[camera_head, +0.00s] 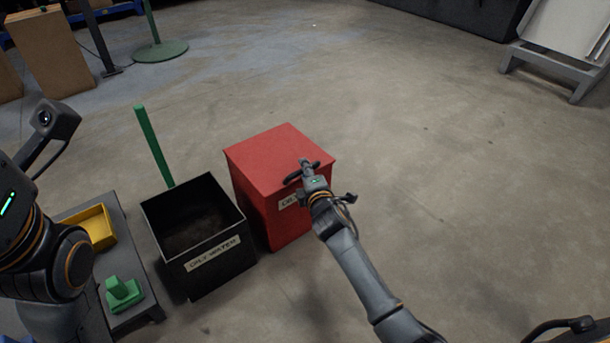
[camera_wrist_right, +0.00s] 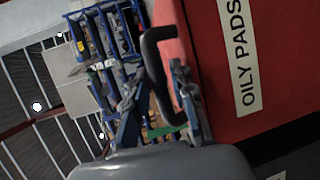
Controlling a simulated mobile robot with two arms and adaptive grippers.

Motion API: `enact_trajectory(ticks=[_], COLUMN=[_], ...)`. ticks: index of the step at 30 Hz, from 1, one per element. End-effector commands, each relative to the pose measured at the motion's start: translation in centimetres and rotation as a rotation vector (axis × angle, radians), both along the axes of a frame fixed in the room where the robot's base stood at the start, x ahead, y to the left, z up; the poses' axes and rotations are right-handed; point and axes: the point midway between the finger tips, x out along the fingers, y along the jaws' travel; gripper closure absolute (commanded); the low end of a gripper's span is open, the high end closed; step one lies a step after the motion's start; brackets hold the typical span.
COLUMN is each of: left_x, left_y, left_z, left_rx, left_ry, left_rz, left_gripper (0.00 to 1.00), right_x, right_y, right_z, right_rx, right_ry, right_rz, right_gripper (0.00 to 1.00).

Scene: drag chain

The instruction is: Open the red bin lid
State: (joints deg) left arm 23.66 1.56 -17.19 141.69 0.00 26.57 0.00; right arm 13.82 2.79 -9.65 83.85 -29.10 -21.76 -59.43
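The red bin (camera_head: 265,212) stands on the floor with its flat red lid (camera_head: 275,150) shut. Its front with an "OILY PADS" label fills the right of the wrist view (camera_wrist_right: 285,65). A dark bar handle (camera_wrist_right: 152,62) stands out at the lid's front edge. My right gripper (camera_head: 306,168) is at that edge. In the wrist view its two fingers (camera_wrist_right: 160,108) are spread, with the handle between them. I cannot tell whether they touch it. My left arm is at the left edge; its fingers do not show.
An open black bin (camera_head: 205,275) with a label stands left of the red bin. A grey cart (camera_head: 125,265) holds a yellow tray (camera_head: 100,228) and a green object (camera_head: 122,293). A green post (camera_head: 153,145) rises behind. The floor right of the red bin is clear.

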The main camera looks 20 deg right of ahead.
Motion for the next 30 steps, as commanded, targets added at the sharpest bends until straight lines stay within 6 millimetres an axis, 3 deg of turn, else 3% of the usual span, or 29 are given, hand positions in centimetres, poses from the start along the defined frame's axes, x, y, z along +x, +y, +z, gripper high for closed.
enact_trajectory(ticks=[10,11,14,15,28,30], left_x=[-0.3,-0.3,-0.3,-0.3,-0.4,0.7], left_y=[0.0,0.0,0.0,0.0,0.0,0.1], left_z=[0.2,0.2,0.2,0.2,0.8,0.1], left_rx=[0.000,0.000,0.000,0.000,-0.002,-0.001], left_ry=[-0.010,-0.010,-0.010,-0.010,-0.015,0.028], left_rz=[0.000,0.000,0.000,0.000,-0.002,-0.001], left_gripper=[0.60,0.60,0.60,0.60,0.60,0.60], right_x=[0.5,0.5,0.5,0.5,0.5,0.6], right_y=[0.0,0.0,0.0,0.0,0.0,0.0], right_z=[0.0,0.0,0.0,0.0,0.5,0.9], right_rx=[0.000,0.000,0.000,0.000,-0.003,-0.006], right_ry=[0.000,0.000,0.000,0.000,0.008,0.015], right_rz=[0.000,0.000,0.000,0.000,0.001,0.001], right_gripper=[0.76,0.78,0.98,1.00,1.00,1.00])
